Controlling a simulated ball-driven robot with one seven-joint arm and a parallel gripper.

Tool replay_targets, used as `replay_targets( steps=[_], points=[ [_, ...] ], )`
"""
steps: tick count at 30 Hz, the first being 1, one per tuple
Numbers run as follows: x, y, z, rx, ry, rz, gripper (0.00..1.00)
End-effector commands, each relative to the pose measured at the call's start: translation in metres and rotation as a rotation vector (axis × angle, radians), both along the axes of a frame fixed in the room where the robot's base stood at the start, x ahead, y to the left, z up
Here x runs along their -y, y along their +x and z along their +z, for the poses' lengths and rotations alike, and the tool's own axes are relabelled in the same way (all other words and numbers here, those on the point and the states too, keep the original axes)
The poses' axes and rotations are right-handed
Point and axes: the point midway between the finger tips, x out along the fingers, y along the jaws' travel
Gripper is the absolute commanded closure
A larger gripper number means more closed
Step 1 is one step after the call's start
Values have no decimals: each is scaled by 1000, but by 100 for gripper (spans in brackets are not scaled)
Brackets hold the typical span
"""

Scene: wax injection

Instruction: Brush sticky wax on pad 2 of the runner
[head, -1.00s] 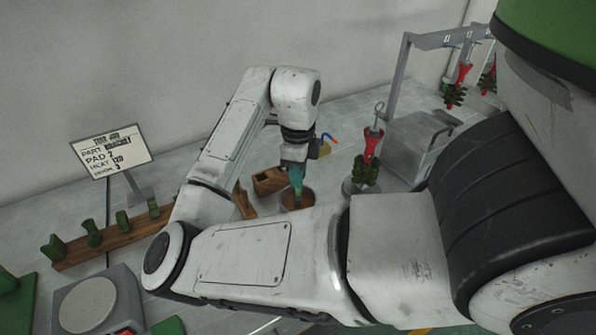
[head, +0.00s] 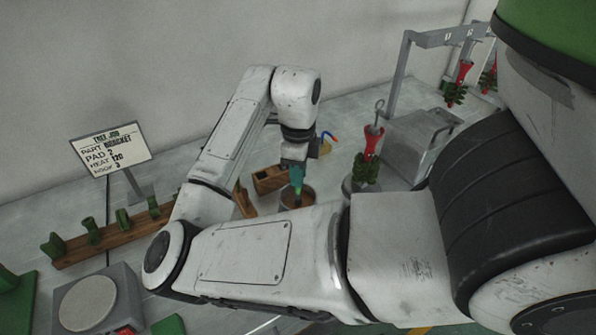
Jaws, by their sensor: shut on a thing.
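My gripper (head: 295,163) points down at the middle of the bench in the head view. It is shut on a slim teal-green brush (head: 297,178), whose lower end is inside or just over a round pot (head: 284,203) with brown contents. My forearm hides the pot's front. The red runner (head: 373,141) stands upright to the right, with a metal hook on top and dark green pieces around its lower part. Its pad numbers are too small to tell. The job card (head: 111,148) at the left reads pad 2.
A wooden rack (head: 120,236) with several green pieces and a grey scale-like device (head: 98,300) are at left. A grey metal box (head: 420,145) and a rail (head: 402,75) with hanging red runners are at right.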

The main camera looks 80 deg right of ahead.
Motion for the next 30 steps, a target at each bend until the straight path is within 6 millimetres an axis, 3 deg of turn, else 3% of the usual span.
replay_targets(
  steps=[30],
  points=[
    [0,0,-7,0,0,0,100]
  ],
)
